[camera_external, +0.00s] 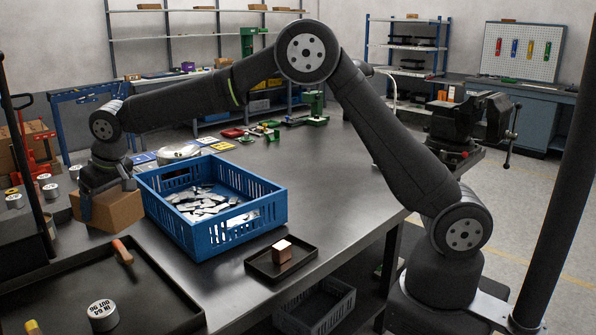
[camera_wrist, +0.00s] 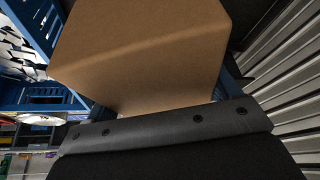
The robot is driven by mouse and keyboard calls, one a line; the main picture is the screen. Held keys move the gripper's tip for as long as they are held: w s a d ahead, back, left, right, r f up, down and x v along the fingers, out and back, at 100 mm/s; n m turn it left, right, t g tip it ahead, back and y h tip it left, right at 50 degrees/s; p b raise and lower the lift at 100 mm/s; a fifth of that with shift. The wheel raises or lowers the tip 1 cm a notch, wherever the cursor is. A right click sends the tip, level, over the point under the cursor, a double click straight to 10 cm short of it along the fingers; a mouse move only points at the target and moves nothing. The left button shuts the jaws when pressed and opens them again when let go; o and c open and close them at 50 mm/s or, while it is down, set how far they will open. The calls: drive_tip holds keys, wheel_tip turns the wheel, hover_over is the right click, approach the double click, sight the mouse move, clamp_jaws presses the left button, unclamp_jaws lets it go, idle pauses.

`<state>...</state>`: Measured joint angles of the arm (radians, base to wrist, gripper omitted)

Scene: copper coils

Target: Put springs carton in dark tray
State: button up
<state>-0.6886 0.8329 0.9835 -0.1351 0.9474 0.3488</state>
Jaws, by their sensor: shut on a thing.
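A plain brown carton (camera_external: 118,212) is at the left of the bench, beside the blue crate; no label shows on it. My gripper (camera_external: 108,197) is shut on this carton from above, with a finger at its side. The carton (camera_wrist: 150,55) fills the middle of the wrist view, close against the gripper. I cannot tell whether its underside touches the bench. A small dark tray (camera_external: 262,272) lies at the front of the bench with a copper block (camera_external: 282,252) on it. A larger dark tray (camera_external: 170,303) is at the lower left.
The blue crate (camera_external: 212,243) of metal pieces stands between the carton and the small tray; it also shows in the wrist view (camera_wrist: 28,28). The larger tray holds a white-topped round item (camera_external: 102,315) and an orange-handled tool (camera_external: 122,252).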

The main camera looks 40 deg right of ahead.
wheel_tip(320, 180, down, 5)
drive_tip(key=shift+a+r, duration=0.15)
drive_tip(key=a+f, duration=0.2)
drive_tip(key=a, duration=0.1)
drive_tip(key=s+a+f, duration=0.1)
drive_tip(key=a+f, duration=0.1)
drive_tip(key=a, duration=0.2)
drive_tip(key=s+a+f, duration=0.1)
drive_tip(key=a+f, duration=0.1)
drive_tip(key=a, duration=0.1)
drive_tip(key=shift+s+a+f, duration=0.2)
drive_tip(key=shift+a+f, duration=0.15)
drive_tip(key=shift+a, duration=0.05)
drive_tip(key=shift+f, duration=1.95)
drive_tip(key=shift+f, duration=0.1)
drive_tip(key=o, duration=1.1)
drive_tip(key=shift+f, duration=0.1)
drive_tip(key=v, duration=1.2)
